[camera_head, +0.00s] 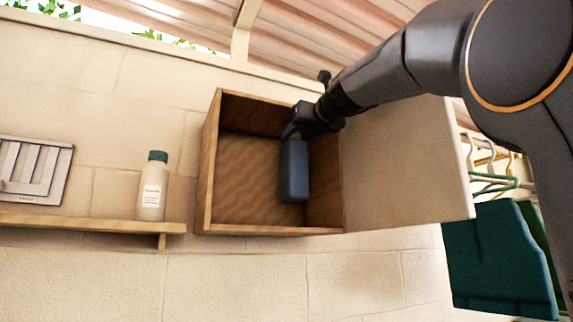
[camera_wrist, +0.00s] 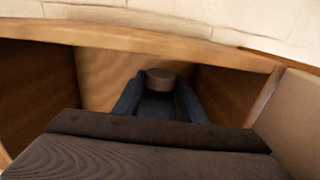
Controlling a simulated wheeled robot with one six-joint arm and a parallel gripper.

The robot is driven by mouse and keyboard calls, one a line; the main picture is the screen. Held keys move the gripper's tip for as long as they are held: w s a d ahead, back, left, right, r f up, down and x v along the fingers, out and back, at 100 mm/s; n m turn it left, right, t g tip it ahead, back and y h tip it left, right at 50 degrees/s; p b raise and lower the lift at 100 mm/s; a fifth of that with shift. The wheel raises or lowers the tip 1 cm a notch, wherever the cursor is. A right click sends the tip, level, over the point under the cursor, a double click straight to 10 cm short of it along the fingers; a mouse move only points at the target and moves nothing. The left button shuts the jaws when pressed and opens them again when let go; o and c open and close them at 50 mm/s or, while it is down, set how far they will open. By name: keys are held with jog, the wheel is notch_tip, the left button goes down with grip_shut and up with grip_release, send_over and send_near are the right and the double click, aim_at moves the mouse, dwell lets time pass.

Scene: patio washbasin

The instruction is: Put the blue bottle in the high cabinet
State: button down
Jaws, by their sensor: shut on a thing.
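The blue bottle (camera_head: 293,172) hangs upright below my gripper (camera_head: 297,134) in the head view. My gripper is shut on its upper part. In the wrist view, my gripper (camera_wrist: 157,100) shows two dark blue fingers around a brownish round top. The high cabinet (camera_head: 208,185) is a wooden box on the wall, with its pale door (camera_head: 400,165) swung open to the right. The bottle is at the cabinet's opening, seemingly inside, near the right side wall. Its base appears above the cabinet's bottom front edge; I cannot tell whether it touches the cabinet floor.
A white bottle with a green cap (camera_head: 152,188) stands on a wooden shelf (camera_head: 90,222) left of the cabinet. A slatted grey panel (camera_head: 35,172) is at the far left. Green cloth (camera_head: 495,255) hangs at right. The cabinet's left part is empty.

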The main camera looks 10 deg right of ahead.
aim_at(304, 157)
jog(key=shift+w+d+r+p, duration=0.15)
jog(key=shift+w+p, duration=0.4)
jog(key=shift+w, duration=1.35)
notch_tip(304, 157, down, 7)
jog(key=b, duration=0.1)
jog(key=shift+w, duration=0.15)
jog(key=c, duration=1.1)
grip_release()
jog(key=shift+f, duration=0.2)
jog(key=s+b, duration=0.1)
jog(key=s, duration=0.1)
jog(key=s+d+b, duration=0.1)
jog(key=s, duration=0.4)
jog(key=shift+s+d+b, duration=0.2)
jog(key=shift+d+b, duration=0.1)
jog(key=shift+b, duration=0.1)
